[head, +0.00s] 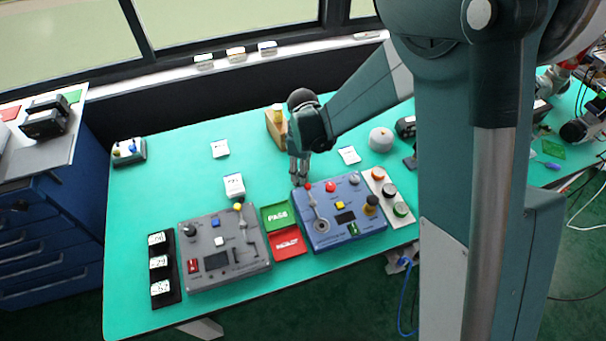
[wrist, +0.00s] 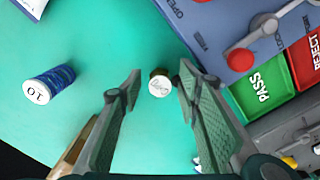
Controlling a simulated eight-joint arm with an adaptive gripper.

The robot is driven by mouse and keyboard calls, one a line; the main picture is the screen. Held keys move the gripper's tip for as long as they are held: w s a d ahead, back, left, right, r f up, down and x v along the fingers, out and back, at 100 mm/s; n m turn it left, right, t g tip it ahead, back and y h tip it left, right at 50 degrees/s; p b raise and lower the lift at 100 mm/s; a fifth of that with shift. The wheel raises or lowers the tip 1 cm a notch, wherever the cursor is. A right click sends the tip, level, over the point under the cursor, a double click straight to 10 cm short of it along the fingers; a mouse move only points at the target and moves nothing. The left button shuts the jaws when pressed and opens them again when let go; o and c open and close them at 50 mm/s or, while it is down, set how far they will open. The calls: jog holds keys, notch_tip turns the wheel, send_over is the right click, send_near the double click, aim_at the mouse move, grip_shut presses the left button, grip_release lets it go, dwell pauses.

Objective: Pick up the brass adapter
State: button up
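A small upright cylinder with a dark brass side and a white labelled top, apparently the brass adapter (wrist: 159,86), stands on the green tabletop in the wrist view. Its label is too small to read surely. My gripper (wrist: 158,82) is open, with one fingertip on each side of it; the right fingertip looks very near it, and I cannot tell whether they touch. In the head view my gripper (head: 299,181) points down at the table behind the blue panel's left corner, and the adapter cannot be made out there.
The blue control panel (head: 325,236), green PASS tray (head: 273,210) and red REJECT tray (head: 286,248) are close in front. A wooden block (head: 274,130) is behind.

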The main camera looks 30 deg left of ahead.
jog(key=shift+c, duration=0.5)
jog(key=c, duration=0.9)
jog(key=shift+r, duration=0.1)
jog(key=shift+r+p, duration=0.75)
jog(key=shift+r, duration=4.15)
